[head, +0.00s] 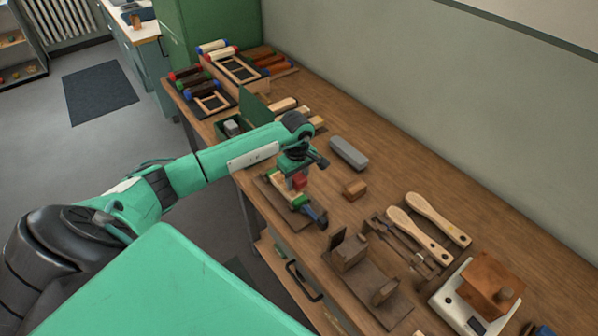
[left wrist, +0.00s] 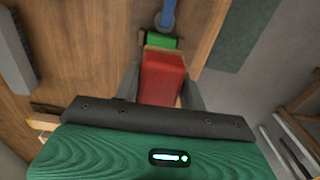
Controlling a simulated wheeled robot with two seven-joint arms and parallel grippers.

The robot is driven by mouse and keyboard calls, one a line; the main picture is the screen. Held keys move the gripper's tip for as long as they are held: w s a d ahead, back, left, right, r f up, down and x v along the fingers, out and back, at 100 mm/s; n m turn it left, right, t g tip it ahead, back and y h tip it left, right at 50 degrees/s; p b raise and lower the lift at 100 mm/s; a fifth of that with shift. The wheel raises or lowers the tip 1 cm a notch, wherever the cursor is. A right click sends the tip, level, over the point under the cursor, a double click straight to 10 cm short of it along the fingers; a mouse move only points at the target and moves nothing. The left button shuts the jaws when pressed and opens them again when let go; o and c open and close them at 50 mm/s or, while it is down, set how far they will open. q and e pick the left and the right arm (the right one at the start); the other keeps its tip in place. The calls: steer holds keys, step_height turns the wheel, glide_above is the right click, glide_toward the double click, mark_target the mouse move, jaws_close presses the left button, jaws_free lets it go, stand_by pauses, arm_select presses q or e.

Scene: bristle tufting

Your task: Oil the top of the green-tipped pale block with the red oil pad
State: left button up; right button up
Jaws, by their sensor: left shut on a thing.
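My left gripper (head: 298,176) is shut on the red oil pad (head: 300,182). In the left wrist view, the red pad (left wrist: 162,78) sits between the two grey fingers. The pale block (head: 283,189) with green tips lies near the bench's front edge, right under the pad. One green tip (left wrist: 161,41) shows just past the pad in the wrist view; the pad hides most of the block there. I cannot tell whether the pad touches the block's top. My right gripper is not in view.
A blue clamp-like part (head: 314,213) is at the block's near end. A grey oblong block (head: 348,153) and a small brown block (head: 355,189) lie behind. Wooden-handled tools (head: 420,235) and a dark wooden fixture (head: 365,280) stand to the right. Trays with coloured rollers (head: 208,103) fill the far left.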

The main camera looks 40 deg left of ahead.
arm_select(q)
steer(key=shift+a+r+p, duration=0.1)
steer(key=shift+r+p, duration=0.25)
steer(key=shift+r, duration=0.85)
